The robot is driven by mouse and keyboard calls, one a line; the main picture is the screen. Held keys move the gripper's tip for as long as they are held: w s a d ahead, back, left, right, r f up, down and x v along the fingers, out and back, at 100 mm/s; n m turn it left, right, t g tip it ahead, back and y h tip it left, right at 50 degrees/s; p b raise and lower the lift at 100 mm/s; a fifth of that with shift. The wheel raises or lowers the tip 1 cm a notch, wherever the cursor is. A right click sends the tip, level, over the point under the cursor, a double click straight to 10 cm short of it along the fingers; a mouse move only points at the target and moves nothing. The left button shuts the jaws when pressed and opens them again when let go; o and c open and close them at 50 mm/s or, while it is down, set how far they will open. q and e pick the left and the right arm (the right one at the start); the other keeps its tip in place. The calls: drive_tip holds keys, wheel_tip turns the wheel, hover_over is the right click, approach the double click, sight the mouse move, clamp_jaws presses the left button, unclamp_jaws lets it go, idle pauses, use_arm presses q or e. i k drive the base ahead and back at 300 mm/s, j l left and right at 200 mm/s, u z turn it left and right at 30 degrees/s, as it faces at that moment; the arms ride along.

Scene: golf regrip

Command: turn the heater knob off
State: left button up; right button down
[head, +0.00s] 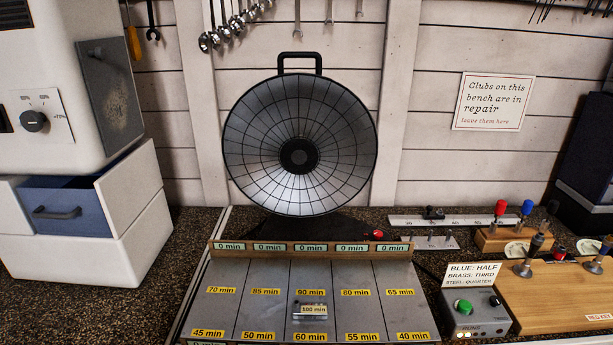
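A round dish heater (262,140) with a wire guard, a dark centre and a black top handle stands on the bench in the middle. Its dish looks grey, with no visible glow. A small red part (378,234) shows by the right side of its base; I cannot tell whether it is the heater's knob. A black dial knob (34,121) with percent marks sits on a white machine (60,70) at the left. Neither of my grippers is in view.
A metal panel with minute labels (219,311) lies in front of the heater. A grey control box (466,326) with a green button (463,307) stands at the right, beside a wooden board (548,295). A blue drawer (58,212) is at left. Tools hang behind.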

sight(377, 234)
drive_tip(key=l+z, duration=0.2)
drive_tip(key=z, duration=0.15)
drive_tip(key=l+z, duration=0.2)
drive_tip(key=z, duration=0.15)
drive_tip(key=l+z, duration=0.2)
drive_tip(key=z, duration=0.15)
drive_tip(key=i+j, duration=0.05)
